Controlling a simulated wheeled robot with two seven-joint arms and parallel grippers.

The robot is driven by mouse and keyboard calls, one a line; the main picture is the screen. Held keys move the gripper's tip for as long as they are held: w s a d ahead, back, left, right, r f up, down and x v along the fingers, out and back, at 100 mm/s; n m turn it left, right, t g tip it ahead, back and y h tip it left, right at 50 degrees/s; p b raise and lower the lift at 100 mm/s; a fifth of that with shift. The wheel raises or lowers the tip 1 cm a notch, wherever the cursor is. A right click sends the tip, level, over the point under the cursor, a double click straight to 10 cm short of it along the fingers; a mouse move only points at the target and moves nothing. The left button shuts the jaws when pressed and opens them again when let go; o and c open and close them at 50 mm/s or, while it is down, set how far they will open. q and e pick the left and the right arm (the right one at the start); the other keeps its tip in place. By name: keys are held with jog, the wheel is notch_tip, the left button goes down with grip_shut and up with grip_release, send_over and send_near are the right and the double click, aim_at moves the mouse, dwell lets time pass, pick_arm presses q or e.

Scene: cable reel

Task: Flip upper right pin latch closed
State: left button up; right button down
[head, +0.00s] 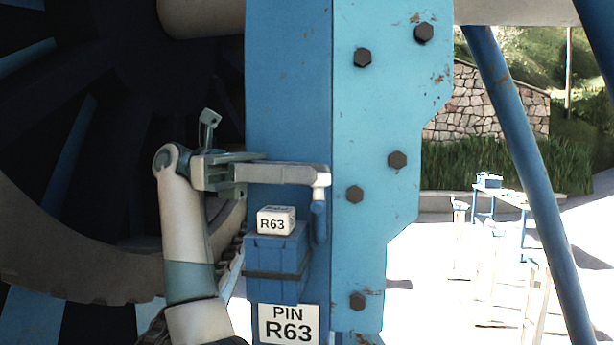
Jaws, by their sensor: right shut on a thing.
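The upper right pin latch (290,174) is a pale bar lying nearly level across the front of the blue post. Its right end meets a white elbow with a blue pin (320,222) hanging down from it. My right gripper (248,172) is shut on the left end of the bar, one finger above and one below. My right arm comes up from the bottom of the view, left of the post. My left gripper is not in view.
Just below the latch, a blue box (277,254) carries a white R63 block (276,220). A PIN R63 label (289,324) is under it. A bolted blue plate (375,120) is to the right. The dark reel (90,180) fills the left side.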

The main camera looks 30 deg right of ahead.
dwell(0.3)
jog(key=c, duration=1.4)
grip_release()
